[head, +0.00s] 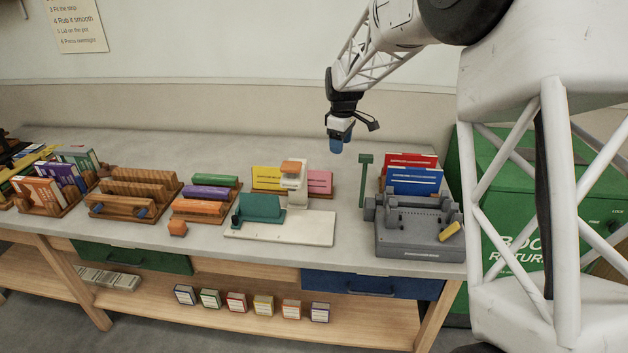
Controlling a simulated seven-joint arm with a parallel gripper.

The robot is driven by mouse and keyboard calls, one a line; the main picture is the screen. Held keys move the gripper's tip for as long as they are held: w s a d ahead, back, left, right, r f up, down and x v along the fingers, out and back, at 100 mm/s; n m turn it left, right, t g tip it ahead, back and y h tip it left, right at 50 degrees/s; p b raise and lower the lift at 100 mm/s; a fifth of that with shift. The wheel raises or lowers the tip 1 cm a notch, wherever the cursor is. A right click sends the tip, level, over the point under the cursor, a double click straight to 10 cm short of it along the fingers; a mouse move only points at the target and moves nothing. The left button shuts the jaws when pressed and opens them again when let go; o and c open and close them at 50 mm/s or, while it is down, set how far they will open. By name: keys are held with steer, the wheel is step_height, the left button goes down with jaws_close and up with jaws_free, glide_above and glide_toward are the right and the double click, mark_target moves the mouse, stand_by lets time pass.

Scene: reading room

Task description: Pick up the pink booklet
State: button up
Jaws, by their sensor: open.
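The pink booklet (320,182) stands in a wooden holder toward the back of the bench, right of a yellow booklet (266,178). A white upright device (293,183) with an orange top stands in front and hides part of the pink booklet's left side. My gripper (340,143) points down with blue fingertips, above the bench, up and to the right of the pink booklet and apart from it. It is open and empty; the gap between its fingers is small in this view.
A green post (364,181) and a grey machine (415,228) stand to the right, with red (410,162) and blue booklets (414,182) behind. A white board (305,230) with a teal block (258,208) lies in front. Wooden racks (138,188) fill the left.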

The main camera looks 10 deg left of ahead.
mark_target(312, 175)
steer(key=w+a+f+n, duration=0.1)
steer(key=w+a+f, duration=0.2)
steer(key=f, duration=0.1)
steer(key=w+a+f+n, duration=0.1)
steer(key=w+a+f, duration=0.2)
steer(key=w+f, duration=0.1)
steer(key=w+a+f+n, duration=0.1)
steer(key=w+a+f, duration=0.2)
steer(key=a, duration=0.1)
steer(key=shift+w+f+n+g, duration=0.15)
steer(key=shift+f+n+g, duration=0.15)
steer(key=shift+f+n, duration=0.1)
steer(key=shift+f, duration=0.1)
steer(key=shift+f, duration=1.2)
steer(key=shift+f, duration=0.1)
steer(key=shift+f, duration=2.5)
steer(key=c, duration=1)
